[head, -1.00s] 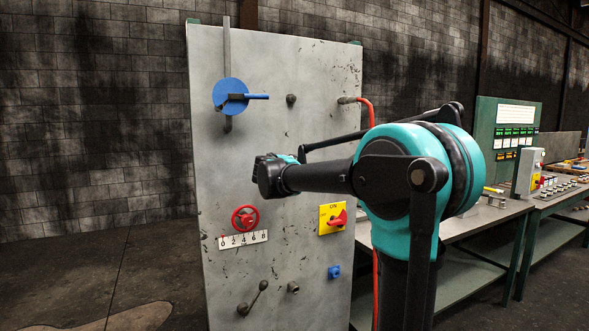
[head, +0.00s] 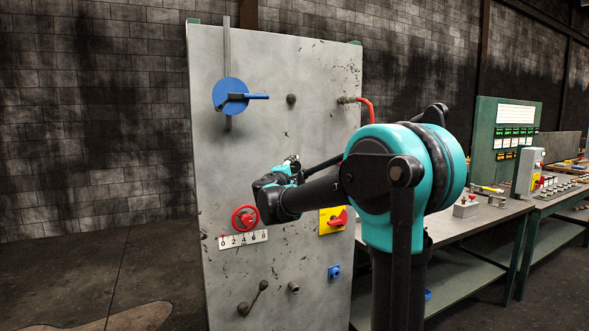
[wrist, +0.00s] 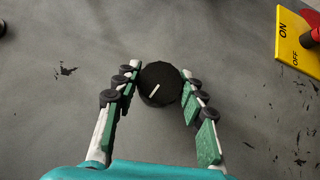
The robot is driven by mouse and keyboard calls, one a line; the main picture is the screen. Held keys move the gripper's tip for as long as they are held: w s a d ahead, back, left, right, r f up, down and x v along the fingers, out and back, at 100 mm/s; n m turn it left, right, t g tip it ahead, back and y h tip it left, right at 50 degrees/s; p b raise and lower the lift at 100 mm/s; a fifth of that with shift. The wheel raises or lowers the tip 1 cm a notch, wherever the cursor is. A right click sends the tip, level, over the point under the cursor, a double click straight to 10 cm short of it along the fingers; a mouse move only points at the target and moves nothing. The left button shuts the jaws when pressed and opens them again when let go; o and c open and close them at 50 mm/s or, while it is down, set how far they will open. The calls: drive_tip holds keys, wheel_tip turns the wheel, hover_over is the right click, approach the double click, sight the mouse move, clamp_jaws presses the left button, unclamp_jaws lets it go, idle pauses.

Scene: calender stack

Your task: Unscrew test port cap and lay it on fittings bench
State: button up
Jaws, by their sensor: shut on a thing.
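The test port cap (wrist: 160,90) is a round black knob with a white line on its face, in the middle of the wrist view. It is in front of the grey panel (head: 215,170); I cannot tell how far it is unscrewed. My gripper (wrist: 159,78) is shut on the cap, one finger on each side. In the head view my arm hides the cap and fingertips. The fittings bench (head: 440,229) is a grey-topped table right of the panel.
A yellow ON/OFF plate with a red switch (head: 338,217) is close to the cap's right. A red handwheel (head: 245,217) and blue disc (head: 231,95) are on the panel. A grey block (head: 466,207) stands on the bench. A red hose (head: 367,108) hangs nearby.

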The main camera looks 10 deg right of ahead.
drive_tip(key=shift+n+t, duration=0.8)
drive_tip(key=shift+n, duration=0.1)
drive_tip(key=shift+n+t, duration=0.9)
drive_tip(key=shift+n, duration=0.3)
drive_tip(key=shift+w, duration=0.1)
drive_tip(key=shift+n, duration=0.4)
drive_tip(key=shift+n+t+y, duration=0.6)
drive_tip(key=shift+n+t, duration=0.3)
